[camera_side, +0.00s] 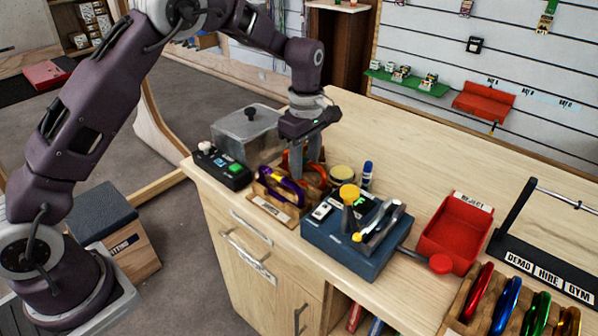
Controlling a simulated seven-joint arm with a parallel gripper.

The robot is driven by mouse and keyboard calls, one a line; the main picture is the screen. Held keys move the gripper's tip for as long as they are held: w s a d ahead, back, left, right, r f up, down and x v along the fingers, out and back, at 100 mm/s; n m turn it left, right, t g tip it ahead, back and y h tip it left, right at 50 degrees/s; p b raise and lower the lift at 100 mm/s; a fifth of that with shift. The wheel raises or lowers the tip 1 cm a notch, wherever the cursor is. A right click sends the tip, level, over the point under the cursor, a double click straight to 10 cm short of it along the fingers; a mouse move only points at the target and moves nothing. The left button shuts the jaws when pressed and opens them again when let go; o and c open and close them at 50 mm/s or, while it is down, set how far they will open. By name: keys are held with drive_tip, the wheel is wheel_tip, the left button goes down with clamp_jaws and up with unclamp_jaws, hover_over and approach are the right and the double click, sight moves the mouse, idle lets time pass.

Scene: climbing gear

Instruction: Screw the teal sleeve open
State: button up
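My gripper (304,170) points down over a small wooden rack (268,208) at the counter's left part. Its two grey fingers show side by side at an orange carabiner (319,175). I cannot tell whether they touch or grip it. A purple carabiner (281,185) stands in the rack just left of the fingers. A blue fixture (345,243) stands to the right, with a silver carabiner-like piece (383,224) on top, a yellow-topped post (349,195) and a lever with a red knob (441,264). I cannot make out a teal sleeve in this view.
A grey metal box (246,133) and a black button box (222,167) stand left of the rack. A yellow-lidded tin (342,174) and blue bottle (367,174) stand behind the fixture. A red reject bin (455,232) and colored carabiners (507,306) are right. The back counter is clear.

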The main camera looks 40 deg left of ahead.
drive_tip(key=shift+w, duration=0.75)
drive_tip(key=shift+r, duration=0.1)
drive_tip(key=shift+r, duration=1.35)
drive_tip(key=shift+s, duration=0.1)
drive_tip(key=shift+s, duration=0.7)
drive_tip(key=shift+f, duration=0.1)
